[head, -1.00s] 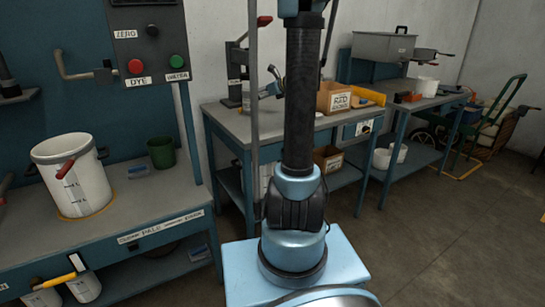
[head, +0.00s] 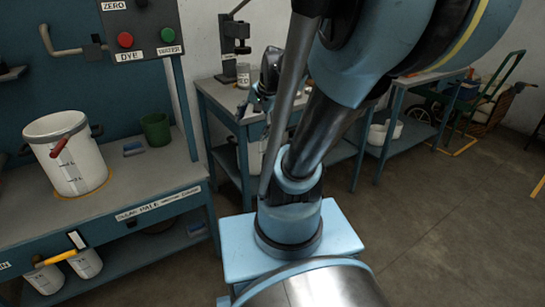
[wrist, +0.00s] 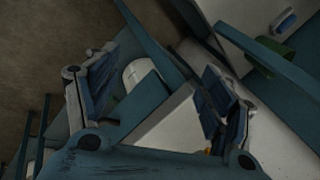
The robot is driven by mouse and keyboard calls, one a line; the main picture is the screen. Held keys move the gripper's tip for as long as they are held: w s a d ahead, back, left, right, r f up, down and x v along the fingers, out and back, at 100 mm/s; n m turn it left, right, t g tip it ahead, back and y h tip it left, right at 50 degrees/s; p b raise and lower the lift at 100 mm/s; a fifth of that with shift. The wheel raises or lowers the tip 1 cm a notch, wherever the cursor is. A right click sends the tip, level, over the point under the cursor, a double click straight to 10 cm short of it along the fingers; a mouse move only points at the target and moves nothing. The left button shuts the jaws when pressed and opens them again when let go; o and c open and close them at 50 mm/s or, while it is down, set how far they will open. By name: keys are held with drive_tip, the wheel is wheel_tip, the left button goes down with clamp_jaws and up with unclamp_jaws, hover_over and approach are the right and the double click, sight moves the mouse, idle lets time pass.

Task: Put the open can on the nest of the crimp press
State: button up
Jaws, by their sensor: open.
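The crimp press (head: 234,38) stands at the back of the middle bench, a dark upright frame with a lever. A small pale can (head: 243,75) with a label stands on the bench at the press's foot; I cannot tell whether it is open or whether it is on the nest. My gripper (head: 260,100) is over the near part of that bench, right of and nearer than the can, partly behind my arm. In the wrist view my gripper (wrist: 160,95) has its fingers wide apart with nothing held. The press and can are not recognisable there.
My arm hides much of the middle bench (head: 218,97). The left bench holds a white bucket (head: 75,165), a green cup (head: 156,129) and a control box (head: 145,30). A cart (head: 490,95) stands at the far right.

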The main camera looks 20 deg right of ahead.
drive_tip(key=s+d+f+n+g+h, duration=0.1)
drive_tip(key=s+d+f+n, duration=0.1)
drive_tip(key=s, duration=0.4)
drive_tip(key=s+d+f+n+g+h, duration=0.1)
drive_tip(key=s+d+f+n+h, duration=0.1)
drive_tip(key=s+f+n, duration=0.2)
drive_tip(key=shift+s+f+n, duration=0.25)
drive_tip(key=shift+s+n, duration=0.75)
drive_tip(key=shift+s, duration=0.2)
